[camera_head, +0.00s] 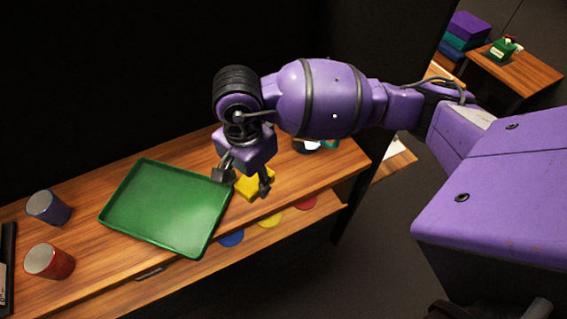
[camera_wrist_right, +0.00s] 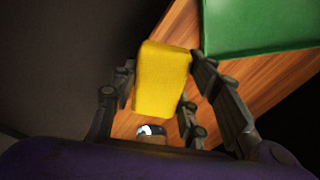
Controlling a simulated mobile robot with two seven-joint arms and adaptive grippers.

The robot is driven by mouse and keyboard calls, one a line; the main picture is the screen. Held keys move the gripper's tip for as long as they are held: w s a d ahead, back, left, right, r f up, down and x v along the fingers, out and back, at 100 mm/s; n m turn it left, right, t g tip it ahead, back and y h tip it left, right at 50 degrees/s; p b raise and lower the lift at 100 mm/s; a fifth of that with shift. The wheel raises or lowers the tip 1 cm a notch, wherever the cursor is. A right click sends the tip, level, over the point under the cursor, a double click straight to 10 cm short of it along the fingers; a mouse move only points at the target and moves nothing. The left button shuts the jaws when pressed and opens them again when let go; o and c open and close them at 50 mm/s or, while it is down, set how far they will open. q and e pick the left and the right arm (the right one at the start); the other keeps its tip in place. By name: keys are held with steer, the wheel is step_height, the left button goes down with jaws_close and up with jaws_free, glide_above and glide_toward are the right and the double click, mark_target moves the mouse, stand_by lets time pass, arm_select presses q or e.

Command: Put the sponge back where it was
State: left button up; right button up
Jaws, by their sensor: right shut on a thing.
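The yellow sponge (camera_head: 254,185) is between the fingers of my right gripper (camera_head: 246,184), just right of the green tray (camera_head: 120,220). In the right wrist view the sponge (camera_wrist_right: 163,78) sits between the fingers of my right gripper (camera_wrist_right: 165,95), with the wooden table behind it. The gripper is shut on it. I cannot tell whether the sponge touches the table. The green tray (camera_wrist_right: 255,25) also shows in the wrist view and looks empty. My left gripper is not in view.
A blue cup (camera_head: 48,207) and a red cup (camera_head: 48,261) stand on the wooden table (camera_head: 75,240) left of the tray. Blue, yellow and red discs (camera_head: 231,238) lie on the lower shelf. A partly hidden dark-and-white object (camera_head: 306,144) stands behind my right wrist.

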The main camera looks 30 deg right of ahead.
steer(key=w+d+f, duration=0.1)
steer(key=w+f, duration=0.1)
steer(key=w+d+f, duration=0.1)
steer(key=w+f, duration=0.1)
steer(key=w+d+f, duration=0.1)
steer(key=w+f, duration=0.1)
steer(key=shift+w+d+f, duration=0.15)
steer(key=shift+d+f, duration=0.25)
steer(key=shift+f, duration=1.55)
steer(key=shift+f, duration=0.2)
steer(key=o, duration=1)
steer(key=shift+r, duration=0.35)
step_height(320, 180, up, 12)
steer(key=shift+f, duration=0.1)
